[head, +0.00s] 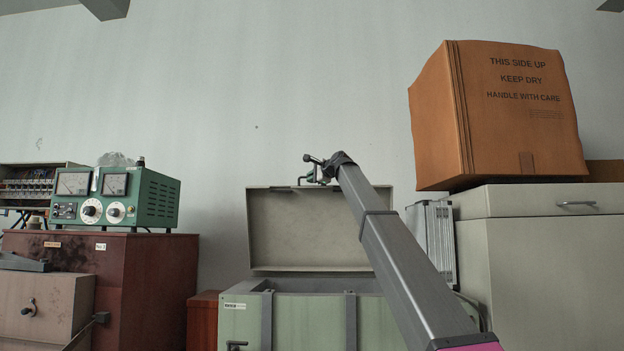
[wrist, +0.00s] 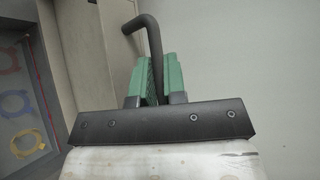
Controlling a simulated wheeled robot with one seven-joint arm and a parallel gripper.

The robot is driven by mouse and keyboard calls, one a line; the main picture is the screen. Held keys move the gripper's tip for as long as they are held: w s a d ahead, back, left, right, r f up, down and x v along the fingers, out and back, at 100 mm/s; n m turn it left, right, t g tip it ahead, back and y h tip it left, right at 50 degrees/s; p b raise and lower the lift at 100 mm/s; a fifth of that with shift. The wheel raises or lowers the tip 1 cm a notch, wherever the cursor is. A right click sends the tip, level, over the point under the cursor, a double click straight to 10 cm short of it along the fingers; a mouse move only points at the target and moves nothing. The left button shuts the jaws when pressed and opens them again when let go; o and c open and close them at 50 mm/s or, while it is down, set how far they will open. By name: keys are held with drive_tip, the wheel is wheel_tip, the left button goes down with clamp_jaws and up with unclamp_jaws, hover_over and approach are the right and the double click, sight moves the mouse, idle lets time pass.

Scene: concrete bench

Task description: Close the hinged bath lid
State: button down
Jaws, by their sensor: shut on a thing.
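The bath (head: 300,310) is a pale green box in the lower middle of the head view. Its grey hinged lid (head: 300,235) stands open and roughly upright behind the box, near the wall. My gripper (head: 318,172) is at the lid's top edge, with my arm reaching across the lid's right part. In the wrist view, the green fingers of my gripper (wrist: 154,72) are shut on a bent black handle (wrist: 154,40). The lower part of the handle is hidden between the fingers. My arm hides part of the bath's right side.
A green meter unit (head: 130,198) sits on a dark red cabinet (head: 140,270) at left. An orange-brown carton (head: 515,120) rests on a pale cabinet (head: 550,260) at right. A finned metal unit (head: 440,240) stands close to the lid's right side. The wall above is clear.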

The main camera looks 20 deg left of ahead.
drive_tip(key=s+d+f+n+t+y, duration=0.1)
drive_tip(key=s+d+f+n+y, duration=0.1)
drive_tip(key=s+f, duration=0.7)
drive_tip(key=s+d+f+n+t+y, duration=0.1)
drive_tip(key=s+d+f+n, duration=0.15)
drive_tip(key=s+f, duration=1)
drive_tip(key=f, duration=0.8)
drive_tip(key=s+d+f, duration=0.1)
drive_tip(key=s+f, duration=0.2)
drive_tip(key=f, duration=0.8)
drive_tip(key=shift+s+d+f+m, duration=0.25)
drive_tip(key=shift+f+m, duration=0.05)
drive_tip(key=shift+m, duration=0.05)
drive_tip(key=shift+f, duration=0.1)
drive_tip(key=c, duration=1.5)
unclamp_jaws()
drive_tip(key=shift+f, duration=0.1)
drive_tip(key=shift+o, duration=0.2)
